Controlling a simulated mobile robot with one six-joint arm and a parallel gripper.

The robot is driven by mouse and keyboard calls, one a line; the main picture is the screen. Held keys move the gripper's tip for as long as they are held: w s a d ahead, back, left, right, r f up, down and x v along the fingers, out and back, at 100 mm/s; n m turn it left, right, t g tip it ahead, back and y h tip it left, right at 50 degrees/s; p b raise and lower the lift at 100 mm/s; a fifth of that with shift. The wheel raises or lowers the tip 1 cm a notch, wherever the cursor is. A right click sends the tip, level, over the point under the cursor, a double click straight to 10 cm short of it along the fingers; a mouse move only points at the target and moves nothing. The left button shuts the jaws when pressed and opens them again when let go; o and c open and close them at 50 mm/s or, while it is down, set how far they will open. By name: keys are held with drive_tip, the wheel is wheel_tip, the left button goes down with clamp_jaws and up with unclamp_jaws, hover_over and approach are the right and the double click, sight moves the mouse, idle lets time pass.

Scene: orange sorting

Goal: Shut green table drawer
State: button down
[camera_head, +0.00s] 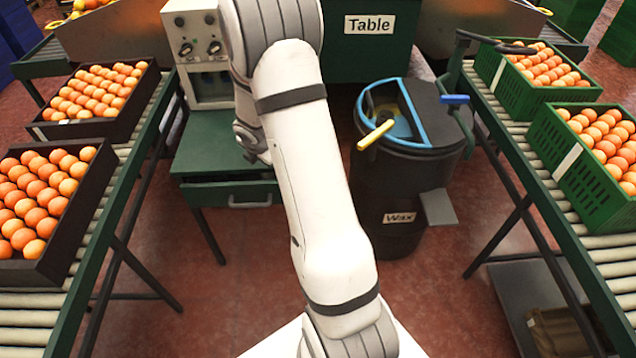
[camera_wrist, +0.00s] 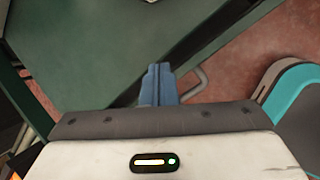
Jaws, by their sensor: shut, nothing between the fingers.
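The green table (camera_head: 205,150) stands at the upper left of the head view, left of my arm. Its drawer front (camera_head: 230,191) has a grey bar handle (camera_head: 250,204). In the wrist view, the green table top (camera_wrist: 110,40) fills the upper left. The handle (camera_wrist: 200,84) shows just right of my gripper (camera_wrist: 158,68). My gripper's blue-grey fingers are together and empty, over or near the table's front edge. Contact cannot be told. My arm hides the gripper in the head view.
A machine with knobs (camera_head: 200,55) stands on the table. A dark wax bin (camera_head: 400,190) with a blue rim and yellow handle is right of my arm. Roller conveyors with orange crates (camera_head: 110,125) (camera_head: 590,200) line both sides.

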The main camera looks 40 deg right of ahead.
drive_tip(key=s+d+m+t+y, duration=0.1)
drive_tip(key=s+d+m, duration=0.5)
drive_tip(key=s+d, duration=0.45)
drive_tip(key=s+m+t+y, duration=0.2)
drive_tip(key=s+m, duration=0.3)
drive_tip(key=s, duration=0.6)
drive_tip(key=w+r+b+x, duration=0.1)
drive_tip(key=w+b+x, duration=0.1)
drive_tip(key=x, duration=1)
drive_tip(key=shift+d+r, duration=0.15)
drive_tip(key=shift+d, duration=0.7)
drive_tip(key=shift+w, duration=0.1)
